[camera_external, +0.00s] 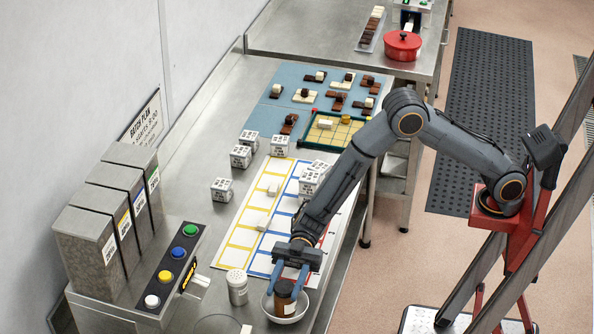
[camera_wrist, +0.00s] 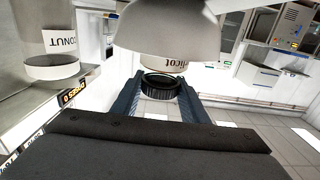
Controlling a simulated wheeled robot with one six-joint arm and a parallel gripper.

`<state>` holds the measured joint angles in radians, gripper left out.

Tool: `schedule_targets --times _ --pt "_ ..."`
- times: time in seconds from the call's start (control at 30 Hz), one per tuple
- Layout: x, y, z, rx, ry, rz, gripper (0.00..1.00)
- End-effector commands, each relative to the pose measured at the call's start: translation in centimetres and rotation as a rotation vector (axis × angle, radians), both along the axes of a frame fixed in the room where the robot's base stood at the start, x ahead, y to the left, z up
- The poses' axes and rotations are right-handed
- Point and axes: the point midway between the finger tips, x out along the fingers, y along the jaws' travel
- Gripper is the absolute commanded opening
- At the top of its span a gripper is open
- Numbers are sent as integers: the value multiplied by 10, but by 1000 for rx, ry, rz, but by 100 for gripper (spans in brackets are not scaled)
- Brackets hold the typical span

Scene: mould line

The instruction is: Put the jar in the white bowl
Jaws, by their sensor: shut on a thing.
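The jar (camera_external: 284,289) is brown with a dark lid. My gripper (camera_external: 287,276) is shut on it, with one blue finger on each side. The white bowl (camera_external: 292,311) is directly under the jar in the external view, near the front end of the steel table. The jar's lower part is within the bowl's outline; I cannot tell whether it touches the bottom. In the wrist view the picture is upside down: the jar's dark lid (camera_wrist: 160,84) is between my fingers, and the bowl (camera_wrist: 165,35) hides the jar's lower part and some of its label.
A shaker (camera_external: 237,288) stands just left of the bowl. A clear round dish (camera_external: 222,325) is in front of it. A panel with coloured buttons (camera_external: 170,275) is further left. A mat with coloured squares (camera_external: 240,241) and several white cubes (camera_external: 222,190) lie behind.

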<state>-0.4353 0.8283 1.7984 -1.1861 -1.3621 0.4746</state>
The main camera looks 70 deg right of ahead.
Motion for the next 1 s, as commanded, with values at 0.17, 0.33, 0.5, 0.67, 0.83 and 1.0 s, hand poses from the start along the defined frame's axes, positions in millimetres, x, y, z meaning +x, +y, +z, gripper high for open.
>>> schedule_targets --times 0.17,0.33,0.5,0.67,0.83,1.0 --pt "0 0 -3 0 0 0 47" --pt "0 0 -3 -1 1 0 59" --pt "0 0 -3 -1 1 0 59" --pt "0 -6 -1 -1 1 -1 59" --pt "1 -35 -1 -1 1 -3 59" --pt "2 -71 -1 0 0 -4 59"
